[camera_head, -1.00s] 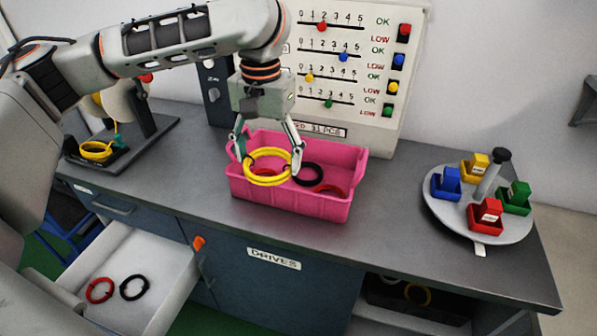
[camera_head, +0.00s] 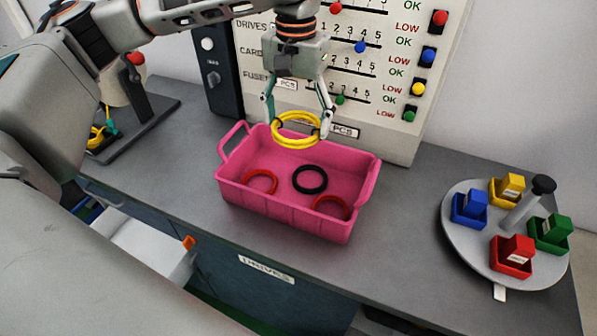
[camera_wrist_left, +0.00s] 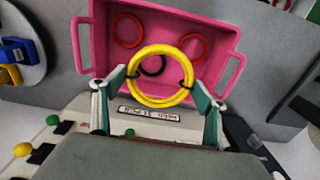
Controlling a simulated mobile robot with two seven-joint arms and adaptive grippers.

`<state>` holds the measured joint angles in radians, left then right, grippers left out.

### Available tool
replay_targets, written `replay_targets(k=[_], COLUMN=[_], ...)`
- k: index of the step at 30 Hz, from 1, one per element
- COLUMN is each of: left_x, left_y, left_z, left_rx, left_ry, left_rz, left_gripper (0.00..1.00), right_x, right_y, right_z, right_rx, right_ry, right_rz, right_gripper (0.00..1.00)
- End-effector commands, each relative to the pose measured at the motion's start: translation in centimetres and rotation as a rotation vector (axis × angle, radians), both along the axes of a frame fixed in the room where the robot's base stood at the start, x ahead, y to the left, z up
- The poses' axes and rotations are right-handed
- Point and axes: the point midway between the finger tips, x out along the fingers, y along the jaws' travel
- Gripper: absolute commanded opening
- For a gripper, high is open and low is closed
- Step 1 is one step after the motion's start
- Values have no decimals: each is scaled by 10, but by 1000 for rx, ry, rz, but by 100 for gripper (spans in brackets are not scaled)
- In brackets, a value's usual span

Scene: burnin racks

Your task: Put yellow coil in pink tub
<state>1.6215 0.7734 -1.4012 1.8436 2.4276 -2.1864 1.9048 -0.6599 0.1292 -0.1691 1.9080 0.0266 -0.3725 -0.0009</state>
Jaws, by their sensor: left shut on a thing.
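My left gripper (camera_head: 298,112) is shut on a yellow coil (camera_head: 296,142) and holds it above the back edge of the pink tub (camera_head: 285,217). In the left wrist view the yellow coil (camera_wrist_left: 138,98) lies between the two fingers (camera_wrist_left: 158,88), with the pink tub (camera_wrist_left: 100,40) beyond it. Inside the tub lie a black coil (camera_head: 310,191) and two red coils, one at the left (camera_head: 249,186) and one at the right (camera_head: 331,218). My right gripper is not in view.
A board with sliders (camera_head: 385,75) stands behind the tub. A round tray (camera_head: 470,262) with small coloured bins is at the right. An open drawer (camera_head: 150,245) is below the bench.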

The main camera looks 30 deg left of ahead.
Motion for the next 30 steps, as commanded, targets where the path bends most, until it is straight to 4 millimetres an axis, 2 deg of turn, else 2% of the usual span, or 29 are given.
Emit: replay_targets(k=[3, 15, 23, 30], left_x=[-1, -1, 0, 0], left_y=[0, 0, 0, 0], left_z=[-27, -104, -123, -151], left_rx=[-1, -1, 0, -1], left_ry=[6, 3, -1, 1], left_rz=[0, 2, 2, 1], left_gripper=[49, 49, 49, 49], right_x=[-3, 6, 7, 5], right_y=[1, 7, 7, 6], right_z=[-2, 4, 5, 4], right_rx=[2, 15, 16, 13], right_ry=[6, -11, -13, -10], right_rz=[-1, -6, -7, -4], right_gripper=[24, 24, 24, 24])
